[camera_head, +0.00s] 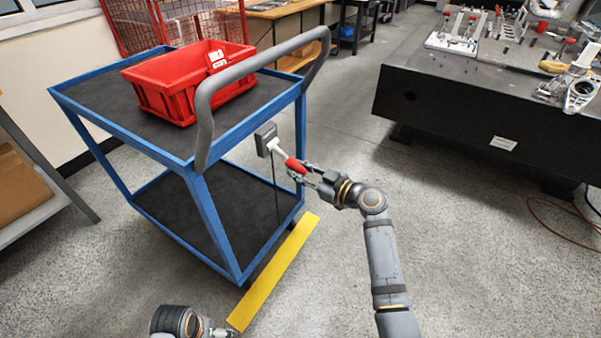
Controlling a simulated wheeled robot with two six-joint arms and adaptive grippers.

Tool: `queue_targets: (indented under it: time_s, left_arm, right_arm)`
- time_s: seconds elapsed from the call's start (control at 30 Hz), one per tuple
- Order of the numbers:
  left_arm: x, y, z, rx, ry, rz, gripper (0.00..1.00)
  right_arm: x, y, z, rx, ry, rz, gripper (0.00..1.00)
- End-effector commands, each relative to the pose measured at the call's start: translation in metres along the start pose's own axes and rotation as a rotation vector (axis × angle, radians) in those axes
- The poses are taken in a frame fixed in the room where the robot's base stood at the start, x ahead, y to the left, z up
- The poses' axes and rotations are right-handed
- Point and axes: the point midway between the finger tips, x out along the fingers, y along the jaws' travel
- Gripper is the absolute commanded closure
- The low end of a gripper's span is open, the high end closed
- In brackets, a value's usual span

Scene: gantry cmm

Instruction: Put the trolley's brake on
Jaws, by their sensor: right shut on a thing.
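The trolley (193,181) has a blue frame, two dark shelves and a grey push handle (262,66) at its near right end. A brake lever (282,153) with a white shaft and red grip stands out from a small grey box (265,138) beside the trolley's right side. The lever slopes down to the right from the box. My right gripper (301,168) is shut on the lever's red grip. My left gripper (225,332) is low at the bottom edge, partly cut off, and its finger opening cannot be made out.
A red bin (183,93) sits on the trolley's top shelf. A yellow floor strip (273,272) runs along the trolley's near right side. A dark measuring table (470,112) with metal parts stands at the right. A shelf (28,205) stands at the left. The floor between is clear.

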Motion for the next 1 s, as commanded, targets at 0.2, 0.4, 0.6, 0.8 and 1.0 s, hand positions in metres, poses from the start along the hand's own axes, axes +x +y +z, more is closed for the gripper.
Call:
queue_targets:
  time_s: [0.2, 0.4, 0.6, 0.8, 1.0]
  left_arm:
    - [-0.001, 0.000, 0.000, 0.000, -0.001, 0.001, 0.02]
    - [0.000, 0.000, 0.000, 0.000, 0.000, 0.000, 0.02]
    - [0.000, 0.000, 0.000, 0.000, 0.000, 0.000, 0.02]
    - [0.000, 0.000, 0.000, -0.001, 0.000, 0.001, 0.02]
    - [0.000, 0.000, 0.000, 0.000, 0.000, 0.001, 0.02]
  right_arm:
    - [0.000, 0.000, 0.001, 0.002, -0.001, 0.000, 1.00]
    - [0.000, -0.001, 0.001, 0.003, -0.001, -0.001, 0.64]
    - [0.000, 0.000, 0.001, 0.002, -0.001, -0.001, 0.52]
    - [-0.002, 0.000, 0.001, 0.001, -0.001, 0.000, 0.52]
    - [-0.034, 0.000, 0.003, -0.002, -0.005, 0.001, 0.52]
